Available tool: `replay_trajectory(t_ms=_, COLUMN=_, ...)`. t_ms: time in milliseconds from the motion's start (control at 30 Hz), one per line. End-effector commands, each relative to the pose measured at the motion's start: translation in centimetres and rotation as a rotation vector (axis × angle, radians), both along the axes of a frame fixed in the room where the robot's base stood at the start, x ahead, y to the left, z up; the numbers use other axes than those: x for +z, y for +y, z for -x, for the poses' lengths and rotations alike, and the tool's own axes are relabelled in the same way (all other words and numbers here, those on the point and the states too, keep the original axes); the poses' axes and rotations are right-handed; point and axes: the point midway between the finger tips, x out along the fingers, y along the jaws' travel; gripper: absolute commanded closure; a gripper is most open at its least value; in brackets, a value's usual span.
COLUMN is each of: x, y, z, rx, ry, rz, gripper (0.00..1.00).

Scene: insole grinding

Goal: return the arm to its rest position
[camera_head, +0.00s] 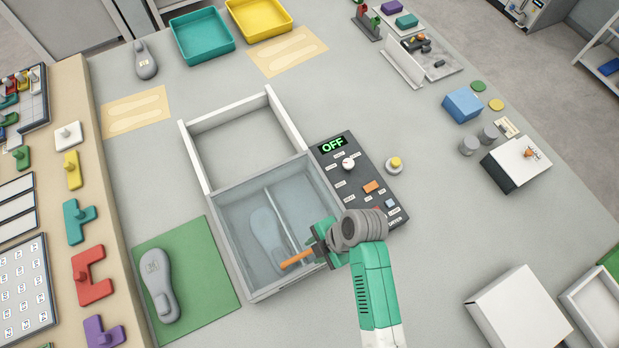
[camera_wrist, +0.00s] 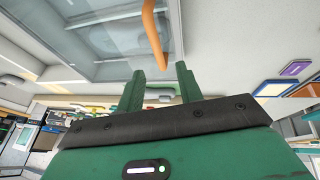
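My gripper (camera_head: 318,243) is at the right front part of the grey box (camera_head: 262,292), by the orange handle (camera_head: 297,260) of its clear lid. In the wrist view my gripper's two green fingers (camera_wrist: 160,74) stand apart with a gap between them. The orange handle (camera_wrist: 153,35) shows just beyond and between the fingertips, and I cannot tell whether they touch it. The clear lid covers the front part of the box, and a grey insole shape (camera_head: 266,228) shows through it. My arm reaches in from the bottom of the head view.
A control panel (camera_head: 345,190) reading OFF stands right of the box. A green mat (camera_head: 205,262) with a grey insole (camera_head: 158,285) lies at left. White boxes (camera_head: 515,312) stand at the lower right. The table between panel and white boxes is mostly clear.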

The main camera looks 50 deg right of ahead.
Motion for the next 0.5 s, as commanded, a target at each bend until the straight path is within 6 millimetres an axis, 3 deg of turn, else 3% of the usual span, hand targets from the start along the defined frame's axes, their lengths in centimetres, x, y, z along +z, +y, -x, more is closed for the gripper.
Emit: replay_trajectory(t_ms=500, x=0.59, y=-0.17, z=0.22, rx=-0.001, ry=0.001, rz=-0.001, gripper=0.64)
